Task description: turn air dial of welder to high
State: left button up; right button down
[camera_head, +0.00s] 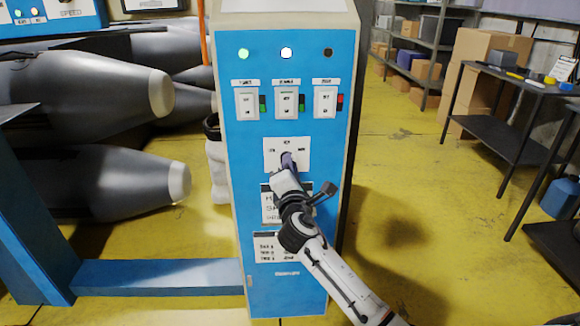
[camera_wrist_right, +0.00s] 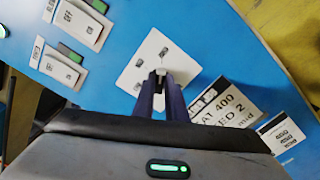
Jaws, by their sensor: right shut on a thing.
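The welder is a tall blue cabinet (camera_head: 238,215) with a pale frame, standing in the middle of the head view. A square white plate (camera_head: 271,146) on its front carries the air dial and small position labels; the plate also shows in the right wrist view (camera_wrist_right: 137,72). My right gripper (camera_head: 287,160) reaches the plate from below right. In the right wrist view its dark fingers (camera_wrist_right: 160,80) are closed around the dial knob (camera_wrist_right: 160,72), of which only the small tip shows. Which label the knob points to is unclear. My left gripper is not in view.
Above the plate are three rocker switches (camera_head: 286,101) and three lamps (camera_head: 286,53), the right lamp dark. A dark table (camera_head: 505,80) and shelves stand right. Yellow floor between is clear.

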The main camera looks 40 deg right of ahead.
jog(key=shift+f, duration=0.1)
jog(key=c, duration=1.8)
grip_release()
jog(key=v, duration=1)
jog(key=shift+s+p, duration=0.15)
jog(key=shift+p, duration=0.25)
